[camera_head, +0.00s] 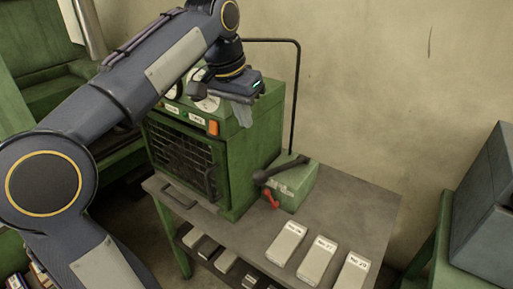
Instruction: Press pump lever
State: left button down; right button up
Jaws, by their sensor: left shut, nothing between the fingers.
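The pump is a small green box (294,187) on the table, beside the larger green machine. A dark lever (281,169) with a thick rounded end lies along its top, nearly level and sloping down to the left. A small red lever (271,198) sticks out at the pump's front. My left gripper (244,117) is shut and empty, pointing down in front of the machine's upper right part. It is above and left of the dark lever in the picture and apart from it. My right gripper is not in view.
The green machine (245,160) has a grilled front, gauges and an orange switch. Several pale labelled blocks (317,261) lie on the grey table (345,208); more sit on the shelf below. A thin black pipe (296,95) rises behind the pump. A grey box (485,210) stands at right.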

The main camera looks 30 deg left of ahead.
pick_arm(q)
jog(key=shift+f, duration=0.15)
send_near(256, 172)
jog(key=x, duration=0.2)
jog(key=w+b+x, duration=0.1)
jog(key=x, duration=0.2)
jog(key=shift+w+d+f, duration=0.15)
jog(key=shift+d+f, duration=0.15)
jog(key=shift+f, duration=0.45)
